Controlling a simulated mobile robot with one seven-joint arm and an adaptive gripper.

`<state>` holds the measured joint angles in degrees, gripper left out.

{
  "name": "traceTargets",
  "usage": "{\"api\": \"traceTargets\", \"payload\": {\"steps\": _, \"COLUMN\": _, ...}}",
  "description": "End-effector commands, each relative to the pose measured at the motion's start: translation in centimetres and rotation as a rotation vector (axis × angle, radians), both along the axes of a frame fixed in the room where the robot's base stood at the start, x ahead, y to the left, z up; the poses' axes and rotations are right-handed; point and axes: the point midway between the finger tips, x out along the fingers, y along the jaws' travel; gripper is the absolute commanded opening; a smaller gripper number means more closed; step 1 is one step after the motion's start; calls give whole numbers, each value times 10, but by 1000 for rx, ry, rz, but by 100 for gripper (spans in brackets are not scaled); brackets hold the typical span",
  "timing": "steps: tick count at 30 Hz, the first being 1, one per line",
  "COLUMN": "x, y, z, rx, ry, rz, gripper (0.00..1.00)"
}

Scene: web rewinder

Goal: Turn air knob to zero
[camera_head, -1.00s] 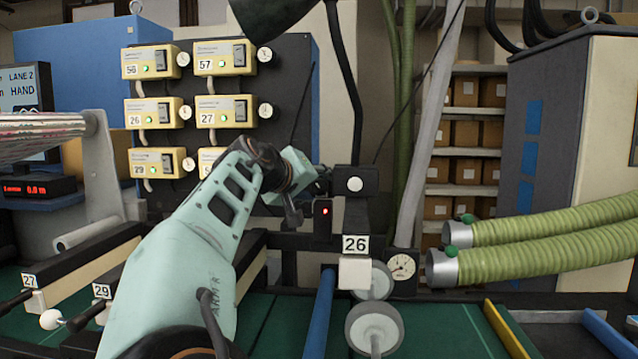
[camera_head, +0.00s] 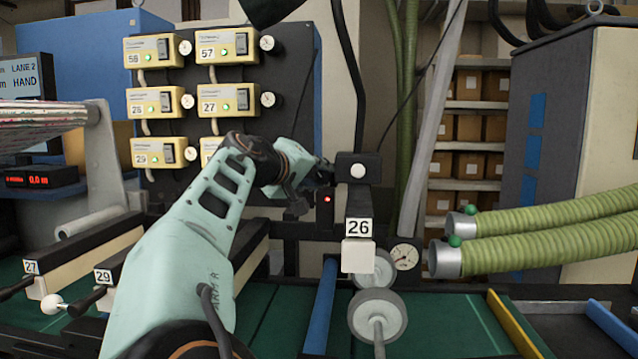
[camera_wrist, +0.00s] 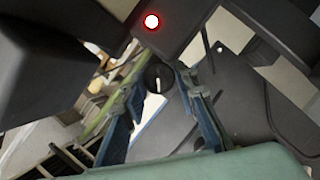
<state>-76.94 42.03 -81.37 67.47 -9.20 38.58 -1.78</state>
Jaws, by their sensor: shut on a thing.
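The air knob (camera_wrist: 158,78) is a small round black knob with a white pointer mark, seen in the middle of the wrist view. The pointer stands nearly upright in that picture. My gripper (camera_wrist: 162,84) has its two blue-grey fingers on either side of the knob and is shut on it. In the head view my gripper (camera_head: 325,172) is at the black post above the number 26 plate (camera_head: 359,228); the knob itself is hidden there. A red light (camera_wrist: 152,21) glows on a black box close to the knob and also shows in the head view (camera_head: 327,199).
A round gauge (camera_head: 404,256) sits right of the 26 plate. Grey rollers (camera_head: 377,315) and a blue bar (camera_head: 320,305) are below. Green hoses (camera_head: 550,230) reach in from the right. Yellow numbered switch boxes (camera_head: 226,100) hang on a dark panel behind my arm.

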Motion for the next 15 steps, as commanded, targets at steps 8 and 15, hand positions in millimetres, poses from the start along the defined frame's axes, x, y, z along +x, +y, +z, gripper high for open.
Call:
{"api": "traceTargets", "payload": {"steps": 8, "x": 0, "y": 1, "z": -4, "rx": -201, "ry": 6, "rz": 0, "gripper": 3}}
{"api": "traceTargets", "payload": {"steps": 15, "x": 0, "y": 1, "z": -1, "rx": -216, "ry": 8, "rz": -1, "gripper": 3}}
